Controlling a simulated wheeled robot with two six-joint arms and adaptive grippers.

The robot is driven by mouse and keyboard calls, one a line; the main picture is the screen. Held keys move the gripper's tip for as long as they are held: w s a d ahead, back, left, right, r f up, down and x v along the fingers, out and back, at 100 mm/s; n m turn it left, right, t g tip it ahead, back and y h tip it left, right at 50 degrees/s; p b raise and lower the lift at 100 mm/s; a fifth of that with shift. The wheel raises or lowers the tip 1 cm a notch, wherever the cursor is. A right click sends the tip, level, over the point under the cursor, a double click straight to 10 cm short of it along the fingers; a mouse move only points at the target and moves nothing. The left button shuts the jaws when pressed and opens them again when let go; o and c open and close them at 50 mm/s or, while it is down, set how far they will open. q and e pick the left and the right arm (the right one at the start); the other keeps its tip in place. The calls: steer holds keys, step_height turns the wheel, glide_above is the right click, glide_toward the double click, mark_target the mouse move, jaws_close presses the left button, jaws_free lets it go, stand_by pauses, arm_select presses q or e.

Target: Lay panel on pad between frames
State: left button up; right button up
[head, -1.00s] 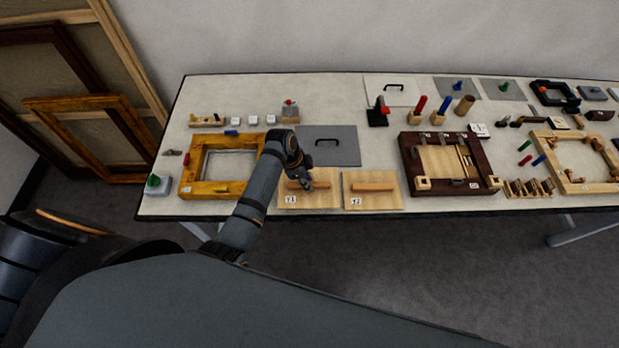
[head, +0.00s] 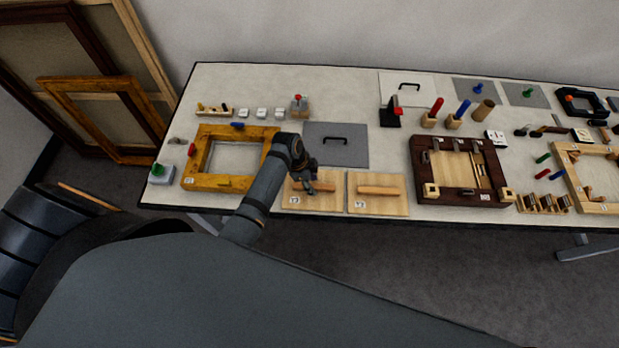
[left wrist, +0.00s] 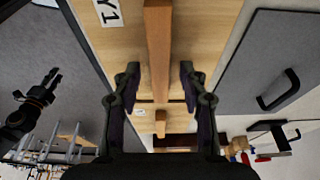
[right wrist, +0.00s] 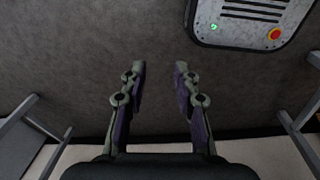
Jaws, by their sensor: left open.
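A pale wooden panel (head: 325,204) with a brown bar handle lies near the table's front edge; its label seems to read Y1 in the left wrist view (left wrist: 193,40). A similar panel (head: 385,207) lies to its right. Behind them is a flat grey square (head: 350,156) with a black handle, between the golden frame (head: 200,163) and the dark brown frame (head: 470,196). My left gripper (head: 308,181) is over the first panel. In the left wrist view its open fingers (left wrist: 160,73) are either side of the bar handle (left wrist: 158,40). My right gripper (right wrist: 160,70) is open and empty over the floor.
Small white blocks (head: 261,114) and a red-knobbed block (head: 299,106) stand behind the golden frame. A black-and-red tool (head: 392,112) and upright coloured handles (head: 433,113) stand behind the dark frame. A pale frame (head: 590,180) lies at right. Bare table shows around the grey square.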

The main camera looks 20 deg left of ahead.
arm_select(q)
steer(key=b+v, duration=0.1)
steer(key=v, duration=0.2)
steer(key=shift+a+r, duration=0.1)
steer(key=shift+a, duration=0.1)
steer(key=b+v, duration=0.1)
steer(key=v, duration=0.7)
steer(key=shift+r+b, duration=0.25)
steer(key=shift+b, duration=0.15)
arm_select(e)
steer(key=f, duration=0.3)
steer(key=shift+w, duration=0.3)
arm_select(q)
steer(key=shift+s, duration=0.1)
arm_select(e)
steer(key=shift+w+d, duration=0.1)
steer(key=shift+w, duration=0.1)
arm_select(q)
steer(key=shift+f, duration=0.1)
